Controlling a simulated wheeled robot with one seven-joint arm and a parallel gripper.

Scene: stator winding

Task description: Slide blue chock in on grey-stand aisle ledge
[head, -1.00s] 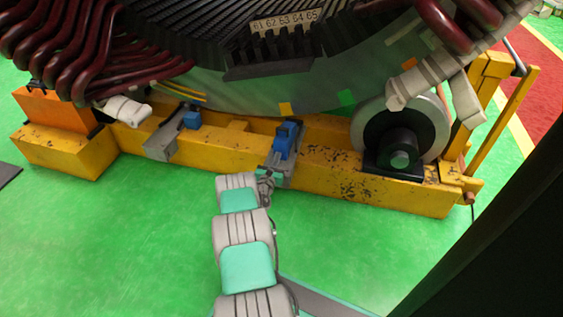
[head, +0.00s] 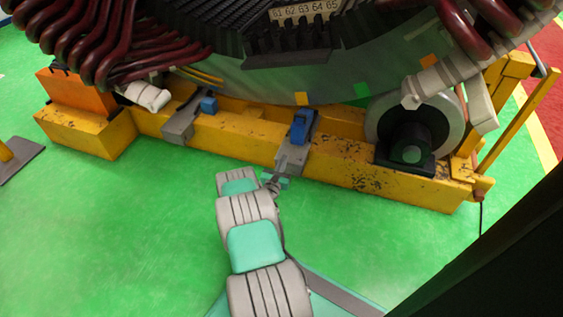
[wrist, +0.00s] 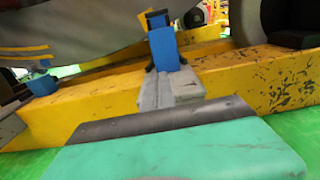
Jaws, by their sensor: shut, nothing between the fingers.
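One blue chock (head: 300,127) sits on the grey stand (head: 292,157) fixed across the yellow beam, right of centre. In the wrist view this blue chock (wrist: 164,48) stands upright toward the far end of the grey stand (wrist: 170,90), close to the curved stator. A second blue chock (head: 209,105) is on the left grey stand (head: 180,127); it shows at the left edge of the wrist view (wrist: 40,85). My gripper (head: 275,182) is shut and empty, just in front of and below the right stand's near end. Its teal and dark body fills the bottom of the wrist view; its fingertips are unclear.
The yellow beam (head: 345,165) runs across, with a large roller (head: 415,125) at right and an orange block (head: 78,88) at left. The stator (head: 240,80) with dark red coils overhangs the stands. Green floor (head: 120,220) in front is clear.

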